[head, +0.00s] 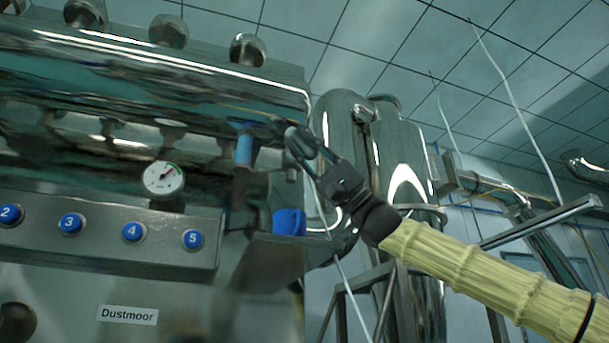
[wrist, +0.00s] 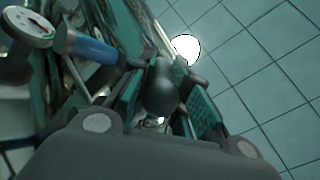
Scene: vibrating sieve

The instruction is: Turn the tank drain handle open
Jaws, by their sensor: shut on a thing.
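My gripper (head: 303,147) is at the right end of the shiny steel tank (head: 150,85). In the wrist view, my gripper (wrist: 166,95) has its green-padded fingers closed around a dark rounded knob (wrist: 160,88), which seems to be the drain handle's end. In the head view the fingers mostly hide that handle. A blue cylinder (head: 243,150) hangs upright just left of the fingers, below the tank. It also shows in the wrist view (wrist: 88,46), left of the fingers and apart from them. Whether it joins the handle is unclear.
A round gauge (head: 163,179) and a panel (head: 110,240) of numbered blue buttons sit left of my gripper. A blue cup (head: 289,222) stands on a ledge below it. Steel vessels (head: 400,150) and pipes stand behind my arm. Open room lies at the upper right.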

